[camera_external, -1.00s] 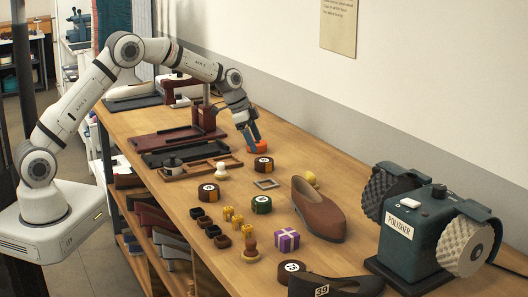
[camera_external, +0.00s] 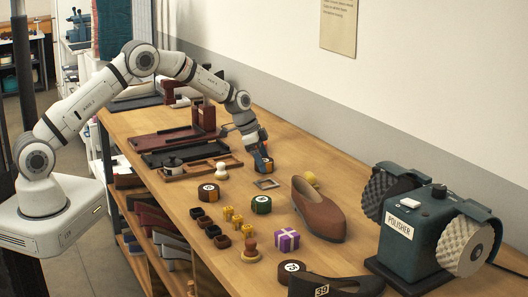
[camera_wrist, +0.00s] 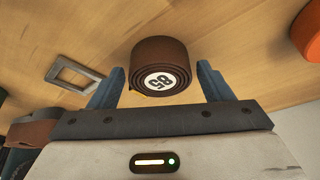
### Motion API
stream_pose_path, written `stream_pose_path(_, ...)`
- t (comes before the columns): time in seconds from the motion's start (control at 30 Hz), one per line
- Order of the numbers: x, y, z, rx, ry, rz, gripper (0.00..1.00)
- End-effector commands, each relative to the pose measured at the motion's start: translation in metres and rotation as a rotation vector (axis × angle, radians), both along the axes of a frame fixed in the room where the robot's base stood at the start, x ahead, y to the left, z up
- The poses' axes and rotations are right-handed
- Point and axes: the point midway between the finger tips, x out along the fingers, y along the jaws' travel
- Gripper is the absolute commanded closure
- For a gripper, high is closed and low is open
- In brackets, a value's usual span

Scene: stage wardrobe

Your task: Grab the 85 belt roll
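The 85 belt roll (camera_wrist: 158,68) is a brown coil with a white label reading 85. In the wrist view it lies between and slightly beyond the two blue fingers of my gripper (camera_wrist: 158,84). The fingers are apart, with a visible gap on each side of the roll. In the external view my gripper (camera_external: 262,158) points down at the roll (camera_external: 267,166), which stands on the wooden bench and is partly hidden by the fingers.
A grey square frame (camera_external: 265,184) lies close by. Other rolls (camera_external: 208,193) (camera_external: 262,204) stand nearer the camera. A white knob-shaped piece (camera_external: 221,171), a brown shoe (camera_external: 320,208) and a polisher (camera_external: 408,240) are also here. An orange object (camera_wrist: 307,36) shows at the wrist view's right.

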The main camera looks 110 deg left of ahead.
Motion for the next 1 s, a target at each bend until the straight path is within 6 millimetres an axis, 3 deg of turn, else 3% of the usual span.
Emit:
stream_pose_path(0.5,0.000,0.000,0.001,0.000,0.000,0.000,0.68)
stream_pose_path(0.77,0.000,0.000,0.005,0.001,-0.001,0.000,0.68)
stream_pose_path(1.0,0.001,0.001,0.046,0.004,-0.003,-0.001,0.68)
